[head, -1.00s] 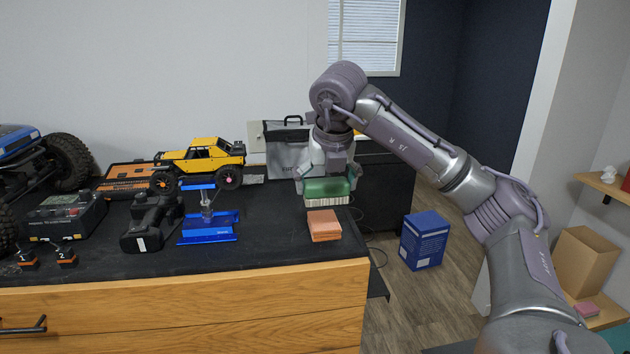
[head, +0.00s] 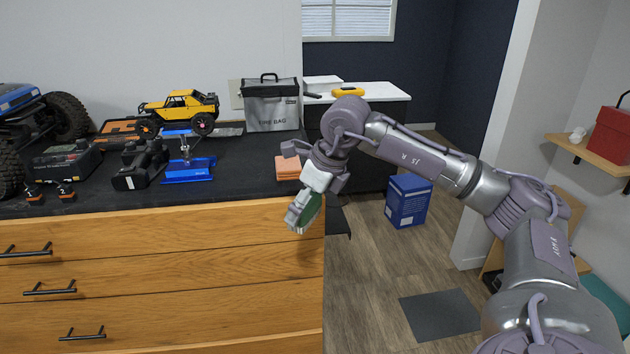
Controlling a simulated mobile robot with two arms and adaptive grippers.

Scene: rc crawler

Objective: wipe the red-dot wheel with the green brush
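The yellow crawler (head: 180,108) sits raised on a blue stand (head: 188,168) on the black worktop. Its near right wheel (head: 202,124) shows a small reddish hub mark; the dot is too small to read clearly. My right gripper (head: 302,212) is shut on the green brush (head: 310,213), seen tilted and mostly hidden by the fingers. It holds the brush in front of the worktop's right front corner, below the worktop edge and well to the right of the crawler. My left gripper is not in view.
An orange sponge-like stack (head: 287,167) lies near the worktop's right edge, behind my gripper. A grey fire bag (head: 271,104) stands at the back. A black power tool (head: 138,165) lies left of the stand. A blue box (head: 408,201) stands on the floor.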

